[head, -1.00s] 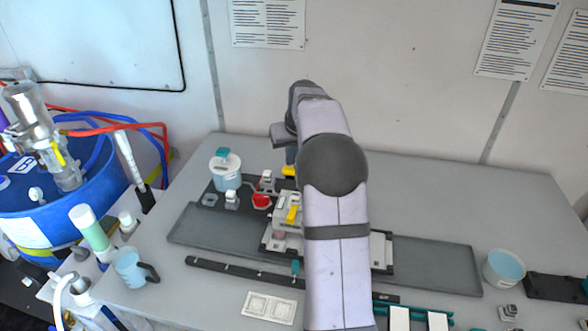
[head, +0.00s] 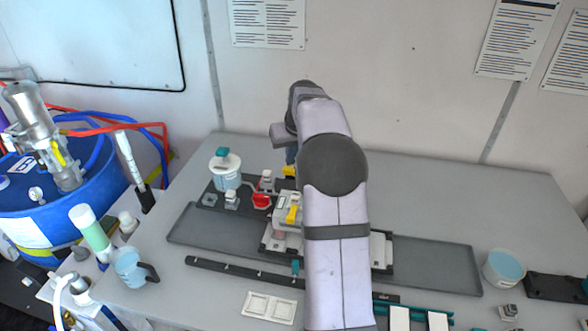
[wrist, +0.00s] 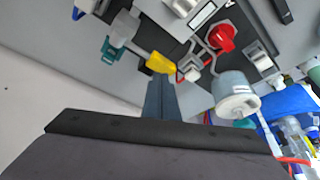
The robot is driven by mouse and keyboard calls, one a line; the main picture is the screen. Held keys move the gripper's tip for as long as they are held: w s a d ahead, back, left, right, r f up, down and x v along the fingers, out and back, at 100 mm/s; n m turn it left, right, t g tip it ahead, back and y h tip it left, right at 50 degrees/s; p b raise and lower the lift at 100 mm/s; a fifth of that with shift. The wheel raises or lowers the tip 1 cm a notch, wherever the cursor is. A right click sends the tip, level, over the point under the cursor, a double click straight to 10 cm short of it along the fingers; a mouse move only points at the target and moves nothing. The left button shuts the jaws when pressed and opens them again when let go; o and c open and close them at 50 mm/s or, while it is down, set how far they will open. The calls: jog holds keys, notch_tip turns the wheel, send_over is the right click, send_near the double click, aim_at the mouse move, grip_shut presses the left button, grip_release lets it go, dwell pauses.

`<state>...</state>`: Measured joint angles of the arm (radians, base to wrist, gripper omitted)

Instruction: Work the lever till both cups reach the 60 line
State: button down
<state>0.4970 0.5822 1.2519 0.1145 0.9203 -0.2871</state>
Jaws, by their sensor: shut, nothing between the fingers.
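The machine (head: 285,205) stands mid-bench, partly hidden behind my arm. In the head view a yellow piece (head: 289,171) shows just below my gripper (head: 291,154), and another yellow part (head: 292,214) sits on the machine's top. In the wrist view a yellow-tipped lever (wrist: 158,62) lies just beyond the fingertips of my gripper (wrist: 160,85). The fingers are together and hold nothing; I cannot tell whether they touch the lever. I cannot make out the two measuring cups or a 60 line; the arm covers part of the machine.
A lidded pale tub (head: 226,173) and a red knob (head: 261,201) sit left of the machine. A jug (head: 130,268) stands at the front left and an open tub (head: 504,267) at the right. A blue drum (head: 60,205) is far left. The bench's back right is clear.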

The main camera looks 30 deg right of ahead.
aim_at(291, 168)
jog(key=shift+f, duration=0.15)
jog(key=shift+f+b, duration=1.2)
jog(key=shift+f, duration=0.45)
jog(key=shift+r, duration=0.1)
notch_tip(291, 168, up, 8)
jog(key=p, duration=0.7)
jog(key=shift+a, duration=0.1)
dwell(1.7)
